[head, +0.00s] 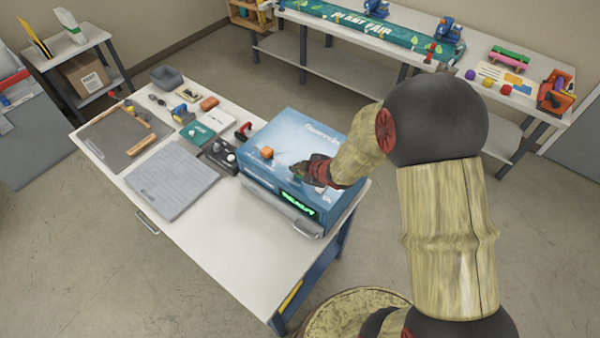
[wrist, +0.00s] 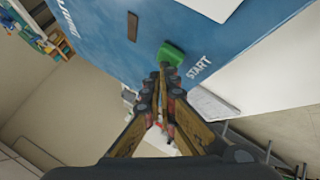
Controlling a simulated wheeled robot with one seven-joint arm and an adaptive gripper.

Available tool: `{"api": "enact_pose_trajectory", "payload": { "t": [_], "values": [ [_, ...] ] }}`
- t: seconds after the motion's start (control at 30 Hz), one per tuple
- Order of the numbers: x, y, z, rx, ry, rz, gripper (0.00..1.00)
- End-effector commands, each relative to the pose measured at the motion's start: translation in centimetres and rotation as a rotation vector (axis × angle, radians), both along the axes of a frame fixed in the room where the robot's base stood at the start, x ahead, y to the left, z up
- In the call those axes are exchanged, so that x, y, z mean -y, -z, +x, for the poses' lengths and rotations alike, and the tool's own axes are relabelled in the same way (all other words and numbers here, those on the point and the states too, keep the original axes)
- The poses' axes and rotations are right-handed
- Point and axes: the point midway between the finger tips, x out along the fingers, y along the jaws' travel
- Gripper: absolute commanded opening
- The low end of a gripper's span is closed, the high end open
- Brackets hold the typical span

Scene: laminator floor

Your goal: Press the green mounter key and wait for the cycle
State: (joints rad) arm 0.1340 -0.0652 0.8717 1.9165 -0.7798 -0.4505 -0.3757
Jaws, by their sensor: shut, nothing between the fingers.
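The blue mounter (head: 280,135) stands on the right end of the white table, with a lit green display (head: 297,202) on its front. Its green key (wrist: 171,53) shows in the wrist view beside the printed word START. My gripper (head: 306,174) is over the top right part of the mounter and hides the key in the head view. In the wrist view my gripper (wrist: 163,72) is shut and empty, its tips right at the lower edge of the key. I cannot tell whether they touch it.
The table front (head: 225,240) is clear. A bench with a banner (head: 345,27) stands behind.

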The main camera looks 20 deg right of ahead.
Motion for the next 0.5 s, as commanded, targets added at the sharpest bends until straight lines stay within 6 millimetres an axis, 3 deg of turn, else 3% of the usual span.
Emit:
{"api": "enact_pose_trajectory", "payload": {
  "t": [0.5],
  "values": [
    [0.00,0.66,-0.03,-0.001,0.000,0.000,0.00]
  ]
}}
